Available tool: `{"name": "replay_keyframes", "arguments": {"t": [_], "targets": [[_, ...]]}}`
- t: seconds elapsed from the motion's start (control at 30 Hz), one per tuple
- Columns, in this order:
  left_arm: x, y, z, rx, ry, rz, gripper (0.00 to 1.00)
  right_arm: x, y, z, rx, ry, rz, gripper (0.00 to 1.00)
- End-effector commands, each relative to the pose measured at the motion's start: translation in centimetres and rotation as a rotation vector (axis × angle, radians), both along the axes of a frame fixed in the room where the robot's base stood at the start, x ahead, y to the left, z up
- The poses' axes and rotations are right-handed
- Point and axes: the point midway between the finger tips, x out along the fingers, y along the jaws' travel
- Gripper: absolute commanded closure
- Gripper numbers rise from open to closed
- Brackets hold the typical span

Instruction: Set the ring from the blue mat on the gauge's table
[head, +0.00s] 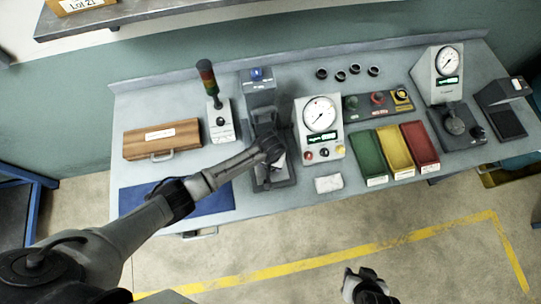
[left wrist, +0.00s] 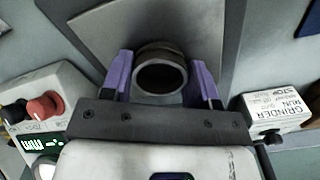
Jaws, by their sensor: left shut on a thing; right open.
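My left gripper (head: 274,150) is over the grinder (head: 262,95) in the middle of the bench. In the left wrist view its purple fingers (left wrist: 160,78) are shut on a dark metal ring (left wrist: 160,50), one finger on each side. The arm and hand hide this ring in the head view. The blue mat (head: 215,200) lies at the bench's front left, partly behind my left arm; its visible part is bare. My right gripper (head: 366,280) is open and empty, low over the floor.
A second dial box (head: 320,118) stands right of the grinder. Green (head: 367,156), yellow (head: 394,150) and red (head: 420,146) bins lie between it and the gauge. Several dark rings (head: 340,75) sit at the back.

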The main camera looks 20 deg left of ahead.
Motion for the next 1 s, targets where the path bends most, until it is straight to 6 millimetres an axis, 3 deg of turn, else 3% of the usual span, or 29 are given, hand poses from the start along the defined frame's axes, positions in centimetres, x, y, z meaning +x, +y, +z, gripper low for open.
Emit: {"name": "replay_keyframes", "arguments": {"t": [0.1,0.13,0.4,0.77,1.0], "targets": [[0.0,0.0,-0.4,0.0,0.0,0.0,0.72,0.0,0.0,-0.1,0.001,0.0,-0.001,0.57],[0.0,0.0,-0.4,0.0,0.0,0.0,0.44,0.0,0.0,-0.1,0.001,0.0,-0.001,0.57],[0.0,0.0,-0.3,0.0,0.0,0.0,0.2,0.0,0.2,-0.1,0.006,0.0,-0.004,0.57],[0.0,0.0,0.6,0.0,0.0,0.0,0.2,0.0,0.3,0.2,0.009,0.0,-0.006,0.57],[0.1,-0.1,4.8,-0.003,-0.003,0.0,0.2,0.0,0.2,0.5,0.008,0.0,-0.005,0.57]]}}
